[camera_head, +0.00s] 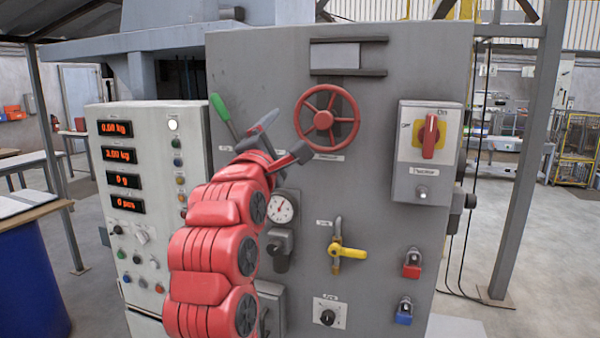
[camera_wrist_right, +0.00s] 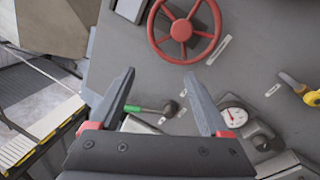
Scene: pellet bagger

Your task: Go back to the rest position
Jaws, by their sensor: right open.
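My right gripper (camera_head: 290,134) is in front of the grey machine panel (camera_head: 260,70), at the end of my red arm. Its two fingers are spread with nothing between them, and they also show in the right wrist view (camera_wrist_right: 158,76). A green-handled lever (camera_head: 221,108) is left of the gripper in the head view. In the wrist view the green handle (camera_wrist_right: 133,108) shows between the fingers, beyond them. A red handwheel (camera_head: 323,120) is just right of the gripper, apart from it. My left gripper is not in view.
A red rotary switch (camera_head: 430,136) sits on a box at the right. A yellow valve handle (camera_head: 347,251), red padlock (camera_head: 412,264) and blue padlock (camera_head: 404,312) are lower. A display cabinet (camera_head: 150,150) stands left. A gauge (camera_head: 280,208) is beside my arm. Open floor lies right.

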